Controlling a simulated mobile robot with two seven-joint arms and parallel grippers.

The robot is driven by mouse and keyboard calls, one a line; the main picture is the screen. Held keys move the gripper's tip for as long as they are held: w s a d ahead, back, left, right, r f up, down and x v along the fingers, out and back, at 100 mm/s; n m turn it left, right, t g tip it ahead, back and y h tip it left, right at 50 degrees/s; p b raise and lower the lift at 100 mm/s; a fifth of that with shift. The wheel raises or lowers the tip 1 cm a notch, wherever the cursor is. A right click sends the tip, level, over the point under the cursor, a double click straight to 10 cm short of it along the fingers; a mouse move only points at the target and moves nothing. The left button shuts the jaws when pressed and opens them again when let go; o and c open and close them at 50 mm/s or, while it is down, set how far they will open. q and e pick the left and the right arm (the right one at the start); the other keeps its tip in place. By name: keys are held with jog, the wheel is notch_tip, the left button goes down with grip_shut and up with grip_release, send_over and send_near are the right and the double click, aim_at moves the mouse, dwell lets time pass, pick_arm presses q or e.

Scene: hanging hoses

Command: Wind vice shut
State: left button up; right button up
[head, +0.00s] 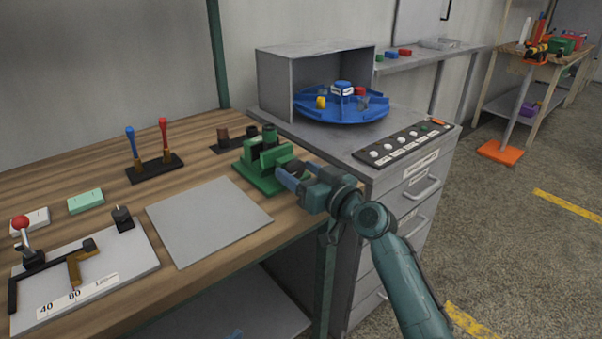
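The green vice (258,178) stands near the bench's right edge, left of my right gripper. Its jaws face up and look slightly apart; a small dark space shows between them. My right gripper (287,174) reaches in from the right, its fingers pointing left at the near right side of the vice. The fingers cover the vice's screw end and handle, so I cannot tell whether they touch or hold it, or how far apart they are. My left gripper is not in view.
A grey plate (208,221) lies left of the vice. A stand with blue and red tools (155,170) and dark cylindrical parts (245,137) stand behind. A grey cabinet (400,185) with a blue round tray (340,108) adjoins the bench's right end.

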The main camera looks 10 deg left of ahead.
jog(key=c, duration=0.9)
jog(key=m, duration=0.4)
jog(key=shift+p, duration=0.3)
jog(key=shift+m, duration=0.8)
jog(key=o, duration=1)
